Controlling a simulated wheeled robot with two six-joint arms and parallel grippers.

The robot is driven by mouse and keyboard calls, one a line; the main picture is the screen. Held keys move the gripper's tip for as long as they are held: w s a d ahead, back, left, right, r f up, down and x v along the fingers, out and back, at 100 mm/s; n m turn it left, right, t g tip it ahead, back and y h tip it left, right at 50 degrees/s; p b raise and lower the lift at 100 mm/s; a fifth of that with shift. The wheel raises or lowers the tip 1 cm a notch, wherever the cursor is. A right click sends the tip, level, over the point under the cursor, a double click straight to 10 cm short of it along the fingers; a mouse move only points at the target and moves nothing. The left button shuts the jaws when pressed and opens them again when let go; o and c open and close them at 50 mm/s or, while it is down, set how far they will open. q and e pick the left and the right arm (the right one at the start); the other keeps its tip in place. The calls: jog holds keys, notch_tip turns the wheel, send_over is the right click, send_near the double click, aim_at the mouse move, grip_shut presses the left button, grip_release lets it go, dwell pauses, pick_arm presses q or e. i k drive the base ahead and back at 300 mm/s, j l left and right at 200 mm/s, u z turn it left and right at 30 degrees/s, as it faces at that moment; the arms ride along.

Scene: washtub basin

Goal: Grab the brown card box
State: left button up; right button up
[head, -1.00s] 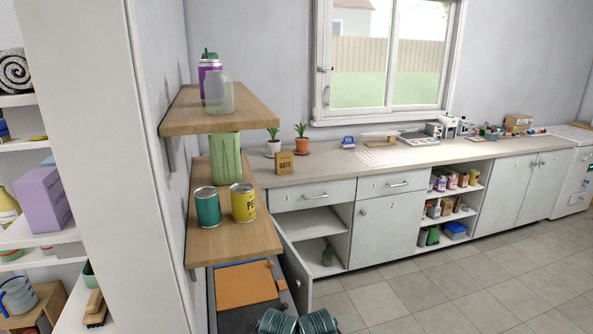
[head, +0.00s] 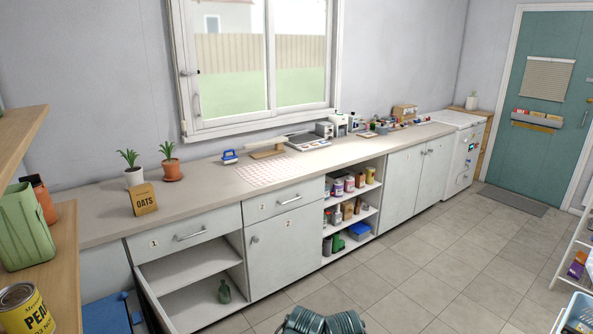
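A small brown box (head: 404,110) sits at the far right part of the counter, near the wall and behind several small items. A tan-brown box marked OATS (head: 143,200) stands upright at the left end of the counter, in front of two potted plants. I cannot tell from the view which of them is the card box. Neither of my grippers shows in the head view; only ribbed parts of my own body are at the bottom edge.
The long counter (head: 215,182) runs under the window. Wooden wall shelves (head: 67,255) stick out at left. The tiled floor (head: 420,270) is clear. A white rack stands at far right.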

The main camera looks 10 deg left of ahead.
aim_at(142, 198)
jog(key=i+l, duration=0.1)
jog(key=i, duration=0.85)
jog(key=i+l+u, duration=0.15)
jog(key=i+u, duration=0.2)
jog(key=i+l+u, duration=0.7)
jog(key=j, duration=0.1)
